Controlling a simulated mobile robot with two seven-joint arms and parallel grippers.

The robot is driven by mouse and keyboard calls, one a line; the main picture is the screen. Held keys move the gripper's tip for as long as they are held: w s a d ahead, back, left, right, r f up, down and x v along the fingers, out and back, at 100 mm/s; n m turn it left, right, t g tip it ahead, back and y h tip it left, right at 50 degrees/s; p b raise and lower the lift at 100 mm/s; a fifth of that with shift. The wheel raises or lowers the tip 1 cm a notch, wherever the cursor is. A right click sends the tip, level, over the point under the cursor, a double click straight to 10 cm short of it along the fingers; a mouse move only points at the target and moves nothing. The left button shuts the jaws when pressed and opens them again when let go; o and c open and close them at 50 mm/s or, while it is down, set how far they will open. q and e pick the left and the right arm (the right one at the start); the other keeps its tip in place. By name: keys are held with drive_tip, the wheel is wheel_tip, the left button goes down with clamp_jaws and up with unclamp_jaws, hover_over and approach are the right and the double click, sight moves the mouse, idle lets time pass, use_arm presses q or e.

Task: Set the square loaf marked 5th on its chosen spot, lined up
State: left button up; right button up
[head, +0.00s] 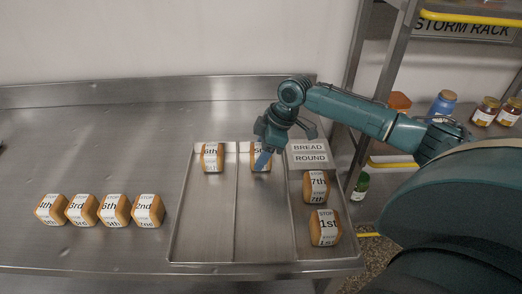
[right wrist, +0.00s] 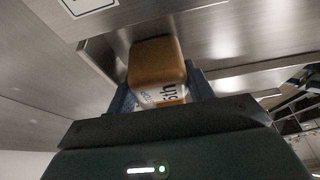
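The square loaf marked 5th (head: 257,150) is at the back of the middle lane of the metal tray (head: 237,230), partly hidden by my right gripper (head: 263,158). In the right wrist view the loaf (right wrist: 157,65) sits between both fingers of my right gripper (right wrist: 160,95), which look closed against its sides. Its white band reads "5th" there. I cannot tell whether it touches the tray floor. In the head view it looks roughly level with the loaf in the left lane (head: 212,158). My left gripper is not in view.
Loaves marked 7th (head: 316,187) and 1st (head: 325,228) stand in the right lane, below a BREAD ROUND sign (head: 309,153). Several loaves, including 2nd (head: 148,211), stand in a row on the counter at left. The front of the left and middle lanes is clear. A storm rack (head: 375,85) stands at right.

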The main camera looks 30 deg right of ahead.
drive_tip(key=shift+o, duration=0.7)
drive_tip(key=shift+r, duration=0.1)
drive_tip(key=shift+d+r, duration=0.1)
drive_tip(key=shift+r, duration=0.15)
drive_tip(key=v, duration=1.1)
drive_tip(key=shift+r, duration=0.25)
drive_tip(key=shift+s, duration=0.1)
